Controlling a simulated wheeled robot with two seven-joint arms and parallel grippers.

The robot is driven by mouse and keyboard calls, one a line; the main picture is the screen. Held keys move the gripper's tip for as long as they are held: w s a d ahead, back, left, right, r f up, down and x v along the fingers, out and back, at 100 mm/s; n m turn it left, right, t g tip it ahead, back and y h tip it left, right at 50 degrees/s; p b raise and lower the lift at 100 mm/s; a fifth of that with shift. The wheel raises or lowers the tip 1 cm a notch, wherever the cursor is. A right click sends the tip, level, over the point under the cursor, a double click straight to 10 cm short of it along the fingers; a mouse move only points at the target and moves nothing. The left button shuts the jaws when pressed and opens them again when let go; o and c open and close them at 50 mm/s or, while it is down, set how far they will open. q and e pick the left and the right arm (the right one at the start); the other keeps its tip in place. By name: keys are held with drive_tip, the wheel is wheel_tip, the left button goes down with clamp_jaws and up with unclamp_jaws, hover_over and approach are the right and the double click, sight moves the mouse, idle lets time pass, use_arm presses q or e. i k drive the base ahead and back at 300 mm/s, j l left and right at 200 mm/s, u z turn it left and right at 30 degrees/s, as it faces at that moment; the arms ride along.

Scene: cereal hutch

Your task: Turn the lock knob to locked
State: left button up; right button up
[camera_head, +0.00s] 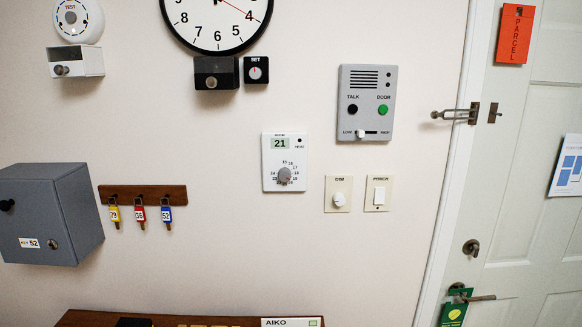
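The lock knob (471,248) is a small dark metal thumb-turn on a round plate near the left edge of the white door (518,190). It sits above the lever door handle (480,297). The knob is small in the picture, and I cannot tell whether it stands at locked. Neither of my grippers shows in the head view.
A metal swing-bar guard (455,115) sticks out at the door frame. A green tag (455,308) hangs on the handle. An intercom (367,104), thermostat (285,162), dimmer (338,195) and key cabinet (55,214) are on the wall. A wooden shelf top (90,319) lies below.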

sight(474, 250)
drive_tip(key=z, duration=0.4)
drive_tip(key=l+z, duration=0.1)
drive_tip(key=z, duration=0.65)
drive_tip(key=l+z, duration=0.1)
drive_tip(key=z, duration=0.25)
